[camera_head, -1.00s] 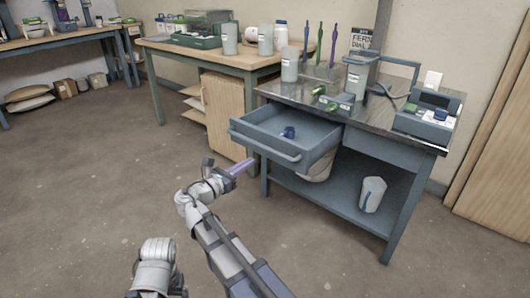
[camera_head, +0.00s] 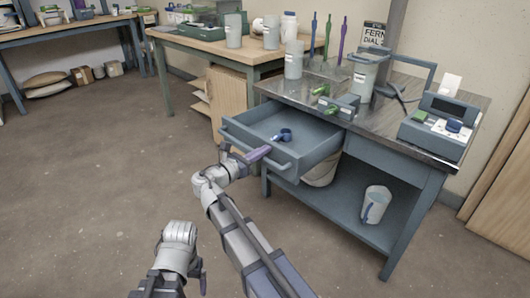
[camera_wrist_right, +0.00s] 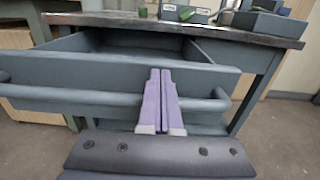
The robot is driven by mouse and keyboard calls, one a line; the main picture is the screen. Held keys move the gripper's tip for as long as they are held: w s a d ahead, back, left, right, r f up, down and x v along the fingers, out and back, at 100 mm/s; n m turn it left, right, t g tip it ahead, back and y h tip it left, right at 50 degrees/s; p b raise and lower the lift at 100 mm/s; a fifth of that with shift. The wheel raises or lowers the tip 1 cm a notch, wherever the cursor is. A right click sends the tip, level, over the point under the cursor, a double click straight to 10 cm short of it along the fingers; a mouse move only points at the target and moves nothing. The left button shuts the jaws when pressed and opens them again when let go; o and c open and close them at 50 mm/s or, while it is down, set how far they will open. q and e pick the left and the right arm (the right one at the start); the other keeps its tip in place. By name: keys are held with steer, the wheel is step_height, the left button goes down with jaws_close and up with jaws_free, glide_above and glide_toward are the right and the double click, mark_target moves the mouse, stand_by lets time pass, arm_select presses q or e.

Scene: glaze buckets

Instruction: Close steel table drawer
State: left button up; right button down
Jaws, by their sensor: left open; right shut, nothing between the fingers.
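The steel table (camera_head: 375,150) stands at the right in the head view, its blue-grey drawer (camera_head: 236,137) pulled out. The drawer also fills much of the right wrist view (camera_wrist_right: 60,70), with its bar handle (camera_wrist_right: 60,97) across the front. A small blue item (camera_head: 284,134) lies inside the drawer. My right gripper (camera_head: 262,152) is shut and empty, its purple fingers at the drawer front. In the right wrist view its fingers (camera_wrist_right: 160,74) overlap the handle and front panel; contact is unclear. My left gripper (camera_head: 202,282) is low at the bottom, away from the table, mostly hidden.
The tabletop holds grey containers (camera_head: 293,60), a lidded bucket (camera_head: 362,75) and a device (camera_head: 440,130). A wooden table (camera_head: 190,42) is behind at left. The floor at left is clear.

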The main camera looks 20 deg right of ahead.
arm_select(q)
steer(key=shift+d, duration=0.1)
arm_select(e)
steer(key=shift+w+d, duration=0.1)
steer(key=shift+d, duration=0.05)
steer(key=x, duration=2.7)
steer(key=shift+w, duration=0.1)
steer(key=shift+w+d, duration=0.15)
steer(key=shift+d, duration=0.1)
steer(key=shift+w+d+r, duration=0.1)
steer(key=v, duration=0.5)
steer(key=shift+s, duration=0.25)
arm_select(q)
steer(key=shift+a, duration=1)
arm_select(e)
steer(key=v, duration=0.9)
steer(key=shift+a, duration=0.35)
